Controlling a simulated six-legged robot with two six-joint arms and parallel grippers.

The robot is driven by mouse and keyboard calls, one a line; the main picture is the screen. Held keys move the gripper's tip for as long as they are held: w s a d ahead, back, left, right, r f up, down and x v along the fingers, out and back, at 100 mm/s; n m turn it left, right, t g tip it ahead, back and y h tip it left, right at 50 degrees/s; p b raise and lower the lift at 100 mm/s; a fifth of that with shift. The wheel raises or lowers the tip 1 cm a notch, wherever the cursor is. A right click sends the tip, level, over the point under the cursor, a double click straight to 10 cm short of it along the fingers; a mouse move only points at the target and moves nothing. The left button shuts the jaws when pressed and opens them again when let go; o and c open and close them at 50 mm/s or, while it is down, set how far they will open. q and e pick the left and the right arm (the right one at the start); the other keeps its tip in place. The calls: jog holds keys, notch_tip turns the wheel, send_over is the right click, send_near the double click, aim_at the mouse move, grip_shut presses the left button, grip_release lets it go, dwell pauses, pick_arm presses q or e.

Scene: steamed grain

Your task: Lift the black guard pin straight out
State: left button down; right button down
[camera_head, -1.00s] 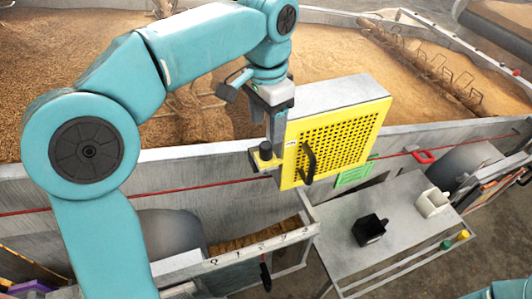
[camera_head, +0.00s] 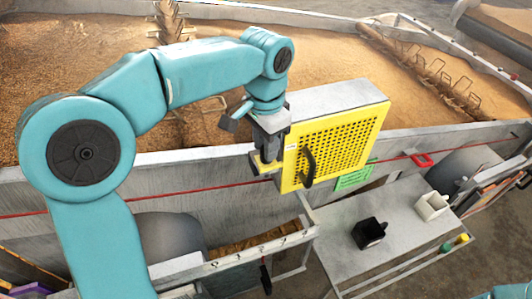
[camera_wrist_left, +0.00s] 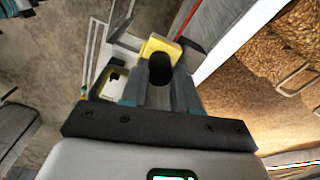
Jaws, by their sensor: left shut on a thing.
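The black guard pin (camera_wrist_left: 160,68) shows in the left wrist view as a dark round knob between my left fingers. My left gripper (camera_wrist_left: 162,84) is shut on it. In the head view my left gripper (camera_head: 267,156) points down at the small yellow bracket (camera_head: 264,167) on the left side of the yellow perforated guard (camera_head: 333,142), and its fingers hide most of the pin. The bracket also shows just beyond the pin in the wrist view (camera_wrist_left: 160,46). I cannot tell how deep the pin sits in it. My right gripper is not in view.
The guard has a black handle (camera_head: 308,168) right of the bracket. A red cable (camera_head: 220,192) runs along the grey trough wall. Grain fills the trough behind.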

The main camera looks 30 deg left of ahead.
pick_arm(q)
jog(key=shift+w+r, duration=0.1)
jog(key=shift+r, duration=0.3)
notch_tip(320, 180, up, 19)
jog(key=p, duration=0.4)
dwell(0.3)
jog(key=shift+d, duration=0.1)
dwell(1.0)
